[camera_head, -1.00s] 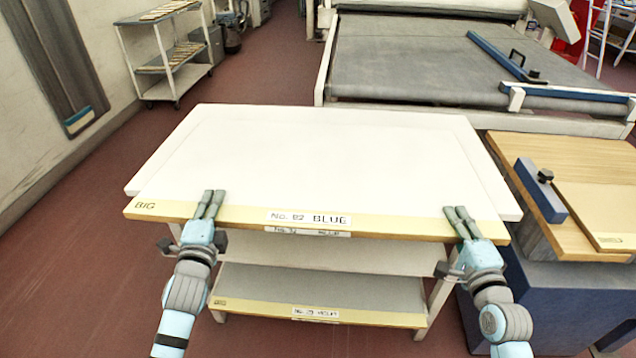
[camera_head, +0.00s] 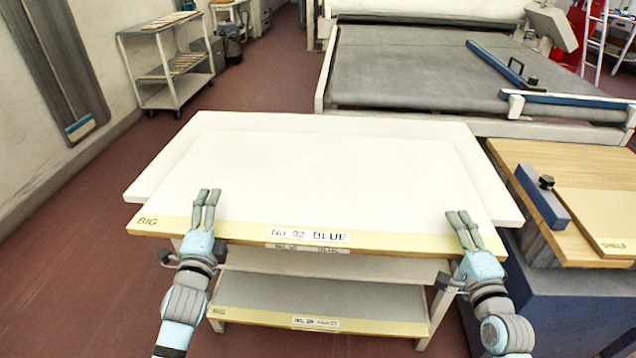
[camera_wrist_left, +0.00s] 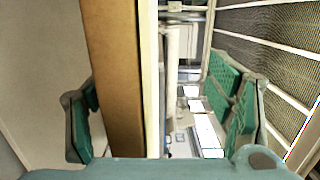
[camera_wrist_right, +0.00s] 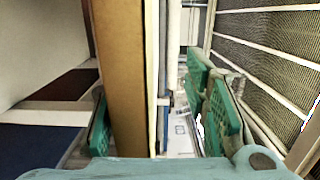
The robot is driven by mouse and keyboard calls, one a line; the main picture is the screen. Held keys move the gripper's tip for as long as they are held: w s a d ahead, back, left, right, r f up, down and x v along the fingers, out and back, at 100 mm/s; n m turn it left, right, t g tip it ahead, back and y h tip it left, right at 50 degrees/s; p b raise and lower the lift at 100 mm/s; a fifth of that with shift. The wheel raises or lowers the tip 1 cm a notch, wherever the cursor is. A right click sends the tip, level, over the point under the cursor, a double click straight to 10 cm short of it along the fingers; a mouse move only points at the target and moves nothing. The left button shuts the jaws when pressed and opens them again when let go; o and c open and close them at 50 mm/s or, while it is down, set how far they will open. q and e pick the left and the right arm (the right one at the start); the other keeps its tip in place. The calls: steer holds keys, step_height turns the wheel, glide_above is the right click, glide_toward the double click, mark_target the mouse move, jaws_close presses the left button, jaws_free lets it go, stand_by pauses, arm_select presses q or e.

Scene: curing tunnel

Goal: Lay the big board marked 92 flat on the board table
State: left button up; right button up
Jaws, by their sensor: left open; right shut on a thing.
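The big board marked No. 92 BLUE (camera_head: 320,180) is white with a yellow front strip and the word BIG at its left end. It lies over a white table top (camera_head: 160,180), its front edge sticking out toward me. My left gripper (camera_head: 210,193) is at the left part of that edge, its fingers open on either side of the board (camera_wrist_left: 115,80). My right gripper (camera_head: 457,214) is shut on the board's right front edge; the board (camera_wrist_right: 125,80) also shows between its fingers in the right wrist view.
Another label (camera_head: 308,249) shows just under the board's edge. A lower shelf holds a BIG board marked violet (camera_head: 270,317). A wooden bench (camera_head: 500,155) with a blue clamp bar (camera_head: 541,195) stands close at right. A wide grey conveyor bed (camera_head: 420,70) is behind; floor is clear at left.

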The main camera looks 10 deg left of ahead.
steer(key=shift+r, duration=0.25)
steer(key=o, duration=1)
steer(key=shift+s, duration=0.15)
steer(key=shift+c, duration=0.2)
arm_select(q)
steer(key=s+d, duration=0.1)
steer(key=s, duration=0.7)
arm_select(e)
steer(key=shift+f, duration=0.1)
steer(key=shift+s, duration=0.1)
steer(key=s+d, duration=0.1)
steer(key=s, duration=1)
steer(key=shift+s+d, duration=0.25)
steer(key=shift+d, duration=0.05)
arm_select(q)
steer(key=shift+c, duration=0.5)
arm_select(e)
steer(key=shift+f, duration=0.1)
arm_select(q)
steer(key=c, duration=0.3)
